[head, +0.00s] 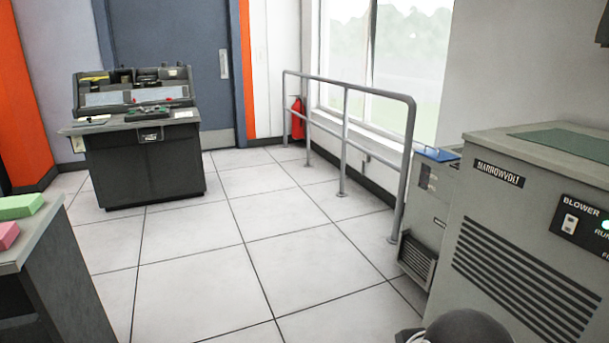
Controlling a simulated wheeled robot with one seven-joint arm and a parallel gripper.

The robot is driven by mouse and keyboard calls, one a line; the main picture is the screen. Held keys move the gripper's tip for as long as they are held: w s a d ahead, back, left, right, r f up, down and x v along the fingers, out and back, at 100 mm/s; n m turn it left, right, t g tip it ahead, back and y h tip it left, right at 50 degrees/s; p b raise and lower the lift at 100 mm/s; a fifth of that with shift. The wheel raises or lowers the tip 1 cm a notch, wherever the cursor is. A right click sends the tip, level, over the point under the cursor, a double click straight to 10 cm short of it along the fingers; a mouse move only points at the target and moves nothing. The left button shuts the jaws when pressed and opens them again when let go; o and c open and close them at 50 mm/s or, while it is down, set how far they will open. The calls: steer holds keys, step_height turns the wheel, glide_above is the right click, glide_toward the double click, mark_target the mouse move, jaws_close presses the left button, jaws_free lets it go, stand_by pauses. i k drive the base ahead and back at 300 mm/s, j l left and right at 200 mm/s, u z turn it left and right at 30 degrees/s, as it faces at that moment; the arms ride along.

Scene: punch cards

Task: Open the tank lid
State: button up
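A grey metal cabinet (428,205) stands by the right wall, between the railing and the large grey machine. A blue flat piece (438,154) lies on its top; it looks level and could be a lid, but I cannot tell for sure. The cabinet has a vent grille low on its front. Its right side is hidden by the large machine. No other tank or lid can be made out. My gripper is not in view; a dark rounded shape at the bottom edge, right of centre, may be part of my arm.
The grey machine labelled NARROWVOLT (530,220) fills the right side. A metal railing (342,140) runs along the window. A control console (145,160) stands at the back left. A table (38,240) with green and pink blocks is at lower left. The tiled floor (260,240) between is clear.

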mark_target(438, 150)
steer(key=i+u, duration=0.25)
steer(key=i, duration=1.3)
